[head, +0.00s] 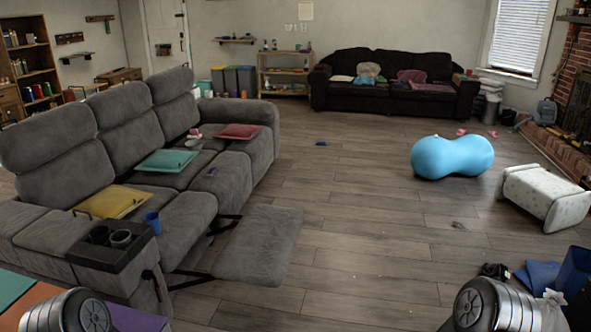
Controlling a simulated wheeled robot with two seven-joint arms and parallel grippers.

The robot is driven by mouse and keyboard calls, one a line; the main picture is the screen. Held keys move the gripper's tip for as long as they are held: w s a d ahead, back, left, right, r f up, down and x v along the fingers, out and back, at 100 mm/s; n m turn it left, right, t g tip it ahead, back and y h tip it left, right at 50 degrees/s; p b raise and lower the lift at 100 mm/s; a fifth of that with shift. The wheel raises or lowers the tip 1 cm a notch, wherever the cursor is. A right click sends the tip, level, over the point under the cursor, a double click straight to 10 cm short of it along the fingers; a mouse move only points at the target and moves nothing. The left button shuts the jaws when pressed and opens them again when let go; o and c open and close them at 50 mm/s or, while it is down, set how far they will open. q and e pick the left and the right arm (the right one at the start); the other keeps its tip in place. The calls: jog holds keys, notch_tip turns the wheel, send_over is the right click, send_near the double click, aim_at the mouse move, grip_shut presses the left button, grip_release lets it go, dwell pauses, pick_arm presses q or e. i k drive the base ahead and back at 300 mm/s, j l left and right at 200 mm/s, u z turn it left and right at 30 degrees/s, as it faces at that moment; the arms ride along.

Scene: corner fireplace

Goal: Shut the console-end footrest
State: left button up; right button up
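A grey three-seat reclining sofa (122,148) stands at the left. At its near end is a black console (98,257) with cup holders. The footrest (260,246) at this console end is swung out in front of its seat, roughly level above the floor. Its dark metal linkage (218,229) shows between seat and panel. The sofa's other footrests look folded in. Both my arms show only as rounded metal links at the bottom left and bottom right edges. Neither gripper is in view, so I cannot see what they hold.
A blue peanut-shaped ball (451,157) and a tipped white hamper (542,197) lie at the right. Blue items (573,272) sit at the lower right. The wood floor (355,235) right of the footrest is mostly clear.

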aim_at(259, 252)
jog(key=i+l, duration=0.1)
jog(key=l, duration=0.15)
jog(key=i+l+z, duration=0.25)
jog(key=i, duration=0.95)
jog(key=i+l+z, duration=0.15)
jog(key=i+z, duration=0.15)
jog(key=i, duration=0.9)
